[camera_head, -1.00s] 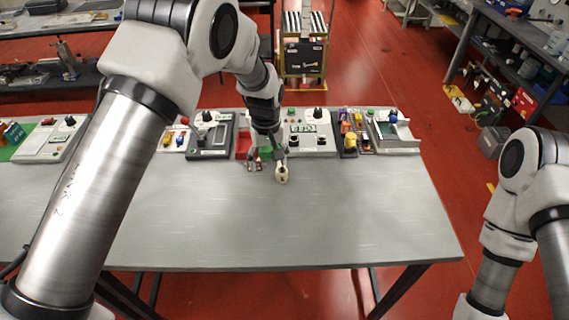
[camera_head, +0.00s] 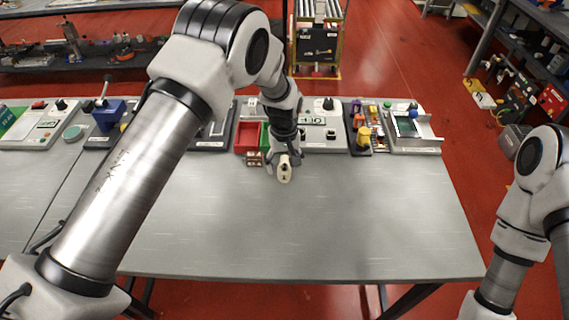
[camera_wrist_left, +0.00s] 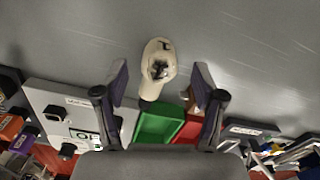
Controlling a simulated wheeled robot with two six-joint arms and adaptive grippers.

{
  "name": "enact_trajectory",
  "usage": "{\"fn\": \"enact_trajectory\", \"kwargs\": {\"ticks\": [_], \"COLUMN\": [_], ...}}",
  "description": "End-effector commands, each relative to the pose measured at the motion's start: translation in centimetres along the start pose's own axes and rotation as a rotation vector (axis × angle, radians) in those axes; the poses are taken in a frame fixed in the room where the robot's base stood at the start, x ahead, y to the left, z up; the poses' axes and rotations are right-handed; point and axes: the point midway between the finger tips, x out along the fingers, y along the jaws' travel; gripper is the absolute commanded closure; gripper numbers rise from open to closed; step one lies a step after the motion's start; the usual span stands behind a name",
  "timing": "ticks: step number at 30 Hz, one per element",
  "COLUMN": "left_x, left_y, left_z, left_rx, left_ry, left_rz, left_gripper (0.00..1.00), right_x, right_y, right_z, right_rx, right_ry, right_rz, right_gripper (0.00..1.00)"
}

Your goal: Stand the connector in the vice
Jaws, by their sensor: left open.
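The cream connector (camera_head: 285,174), with a dark opening in its top, stands on the grey table in front of the red and green bins. My left gripper (camera_head: 285,158) points down at it, and its fingers partly overlap the connector's back. In the left wrist view the connector (camera_wrist_left: 155,66) shows between and just beyond the two spread fingertips (camera_wrist_left: 160,82), with a gap on each side. The left gripper is open and empty. My right gripper is out of view.
A small brown block (camera_head: 254,159) lies just left of the connector. Red (camera_head: 246,137) and green bins, a panel with knobs (camera_head: 318,135) and other stations line the back edge. The front of the table (camera_head: 340,230) is clear.

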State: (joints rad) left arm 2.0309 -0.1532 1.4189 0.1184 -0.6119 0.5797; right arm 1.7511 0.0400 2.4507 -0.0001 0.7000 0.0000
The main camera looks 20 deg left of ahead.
Motion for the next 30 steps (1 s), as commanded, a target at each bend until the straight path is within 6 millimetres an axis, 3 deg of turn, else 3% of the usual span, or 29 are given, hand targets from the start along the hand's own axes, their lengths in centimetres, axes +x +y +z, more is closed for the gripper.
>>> {"fn": "enact_trajectory", "kwargs": {"ticks": [3,9,15,30], "left_x": [1.2,1.5,1.5,0.6], "left_y": [0.0,0.0,0.0,-0.2], "left_z": [0.0,-0.1,-0.1,-0.1], "left_rx": [0.0,0.0,0.0,0.0], "left_ry": [0.0,0.002,0.002,0.002], "left_rz": [0.0,0.001,0.0,0.001], "left_gripper": [0.31,0.31,1.0,1.0], "right_x": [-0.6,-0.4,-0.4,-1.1], "right_y": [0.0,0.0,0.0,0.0], "right_z": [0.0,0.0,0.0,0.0], "right_rx": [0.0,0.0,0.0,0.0], "right_ry": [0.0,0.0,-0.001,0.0], "right_rz": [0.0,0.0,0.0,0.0], "right_gripper": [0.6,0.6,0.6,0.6]}}
